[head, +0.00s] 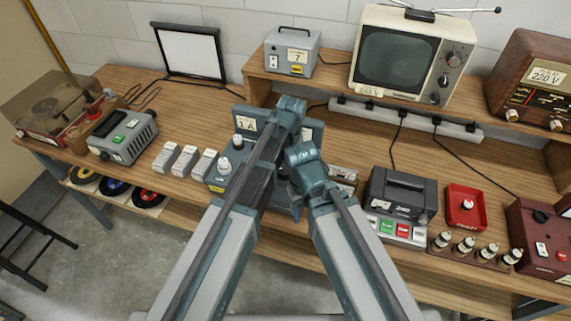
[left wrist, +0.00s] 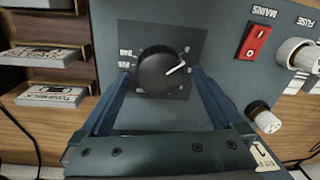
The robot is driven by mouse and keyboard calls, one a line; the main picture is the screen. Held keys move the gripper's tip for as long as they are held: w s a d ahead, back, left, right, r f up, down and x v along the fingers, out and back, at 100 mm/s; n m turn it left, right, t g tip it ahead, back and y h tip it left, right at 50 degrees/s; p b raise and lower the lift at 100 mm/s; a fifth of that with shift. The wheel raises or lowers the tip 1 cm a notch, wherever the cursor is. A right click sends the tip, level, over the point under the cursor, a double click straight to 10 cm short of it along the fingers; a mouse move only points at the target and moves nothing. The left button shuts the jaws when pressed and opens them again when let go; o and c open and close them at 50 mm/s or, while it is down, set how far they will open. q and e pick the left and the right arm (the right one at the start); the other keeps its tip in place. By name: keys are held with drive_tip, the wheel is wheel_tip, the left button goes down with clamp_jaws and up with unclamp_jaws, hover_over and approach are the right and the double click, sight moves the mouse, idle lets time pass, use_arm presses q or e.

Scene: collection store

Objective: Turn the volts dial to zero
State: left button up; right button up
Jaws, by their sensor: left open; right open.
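The volts dial (left wrist: 163,70) is a round black knob with a white pointer line on a dark plate of a blue-grey unit, seen in the left wrist view. The pointer aims to the upper right in that view; "240" is printed upside down to its left. My left gripper (left wrist: 159,84) is open, with one finger on each side of the dial; I cannot tell whether they touch it. In the head view the unit (head: 245,117) is largely covered by my arms, and the dial is hidden. My right gripper (head: 296,203) is open near the bench's front edge.
On the unit are a red mains switch (left wrist: 256,42) and a white fuse cap (left wrist: 299,54). Labelled cassettes (left wrist: 50,95) lie beside it. A black-topped device (head: 401,193) and a red tray (head: 466,206) stand to the right, with grey blocks (head: 185,160) to the left.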

use_arm(q)
wheel_tip(320, 180, up, 14)
drive_tip(key=d+p, duration=0.1)
drive_tip(key=p, duration=1.2)
drive_tip(key=shift+f, duration=0.15)
use_arm(e)
wheel_tip(320, 180, up, 14)
drive_tip(key=shift+f, duration=0.2)
use_arm(q)
drive_tip(key=shift+m, duration=0.5)
drive_tip(key=s+a+f+b, duration=0.1)
drive_tip(key=s+f+b, duration=0.1)
drive_tip(key=s, duration=0.1)
drive_tip(key=s+a+f+b, duration=0.1)
drive_tip(key=s+f+b, duration=0.2)
drive_tip(key=s, duration=0.1)
drive_tip(key=s+a+f+b, duration=0.2)
drive_tip(key=s+f+b, duration=0.1)
drive_tip(key=shift+s+f, duration=0.2)
drive_tip(key=s+a+f+m+b, duration=0.1)
drive_tip(key=s+a+f+b, duration=0.1)
drive_tip(key=s, duration=0.4)
drive_tip(key=shift+s+a+f+m+b, duration=0.3)
drive_tip(key=shift+a+f+b, duration=0.05)
drive_tip(key=shift+a, duration=0.3)
use_arm(e)
wheel_tip(320, 180, down, 11)
